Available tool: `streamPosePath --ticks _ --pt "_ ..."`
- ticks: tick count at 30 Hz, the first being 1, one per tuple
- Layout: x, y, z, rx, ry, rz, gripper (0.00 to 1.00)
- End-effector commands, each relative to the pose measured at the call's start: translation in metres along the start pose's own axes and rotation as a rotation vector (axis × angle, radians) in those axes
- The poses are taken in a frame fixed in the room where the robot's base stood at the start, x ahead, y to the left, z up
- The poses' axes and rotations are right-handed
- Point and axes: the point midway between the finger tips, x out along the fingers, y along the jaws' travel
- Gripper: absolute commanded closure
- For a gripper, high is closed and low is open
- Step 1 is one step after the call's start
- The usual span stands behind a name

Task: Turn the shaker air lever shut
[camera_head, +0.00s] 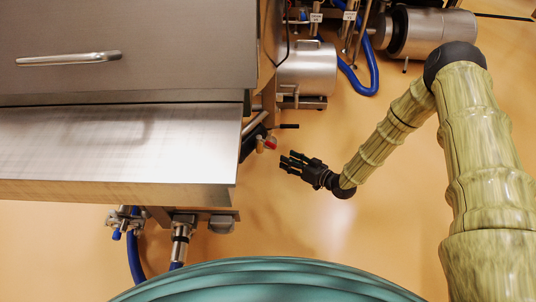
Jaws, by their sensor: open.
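A small valve with a red part (271,143) and a brass-coloured body sits at the right edge of the steel cabinet; I take it for the shaker air lever, though it is too small to tell how far it is turned. My gripper (286,161) is black, open and empty. It is just below and to the right of the red part, with its fingers pointing left. A gap shows between the fingers and the valve in this view, but I cannot tell the depth.
A steel cabinet with a bar handle (68,59) and a shelf (110,150) fills the left. A thin black rod (289,126) sticks out above the valve. Steel cylinders (307,68) and a blue hose (362,88) are at the top. Tan floor (310,215) is clear below my gripper.

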Motion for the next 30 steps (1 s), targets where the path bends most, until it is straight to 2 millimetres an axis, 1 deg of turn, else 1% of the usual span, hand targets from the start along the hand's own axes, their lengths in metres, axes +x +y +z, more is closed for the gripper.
streamPosePath --ticks 1,6,12,17,20,30 --pt "0.008 0.013 0.013 -0.019 0.028 -0.018 0.58" --pt "0.021 0.033 0.013 -0.078 0.111 -0.083 0.58" --pt "0.027 0.044 0.011 -0.119 0.163 -0.129 0.58" --pt "0.031 0.045 0.009 -0.128 0.174 -0.14 0.58" --pt "0.039 0.044 0.008 -0.129 0.174 -0.142 0.58" --pt "0.091 0.036 0.001 -0.13 0.173 -0.141 0.58"
